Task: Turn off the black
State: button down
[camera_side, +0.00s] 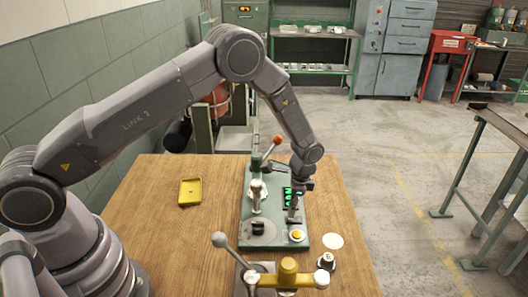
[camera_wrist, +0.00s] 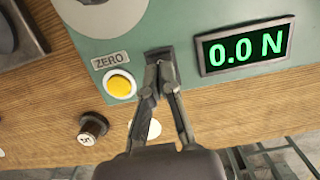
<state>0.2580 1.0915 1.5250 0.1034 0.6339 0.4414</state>
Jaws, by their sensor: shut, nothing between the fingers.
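A black switch (camera_wrist: 158,54) is set in the green panel of the tester (camera_side: 260,190), between the ZERO label and the lit display (camera_wrist: 245,46). My gripper (camera_wrist: 160,72) is shut and empty, with its fingertips at the switch's lower edge and covering part of it. I cannot tell whether they touch it or which way it is set. The display reads 0.0 N in green. In the side view, my gripper (camera_side: 293,217) points down over the panel between the display (camera_side: 289,197) and the yellow button (camera_side: 297,236), and the switch cannot be made out.
The yellow button (camera_wrist: 120,86) sits left of my fingers. A lever with an orange ball (camera_side: 277,141) rises at the tester's back. A yellow and grey lever device (camera_side: 288,270) stands in front. A yellow tray (camera_side: 190,191) lies left; the wood table (camera_side: 165,225) around it is clear.

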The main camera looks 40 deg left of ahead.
jog(key=shift+f, duration=0.5)
jog(key=shift+a, duration=0.1)
jog(key=shift+s+f, duration=0.1)
jog(key=shift+f, duration=0.2)
jog(key=shift+w+d+r, duration=0.2)
jog(key=shift+w+d, duration=0.35)
jog(key=shift+w, duration=0.05)
jog(key=shift+r, duration=0.15)
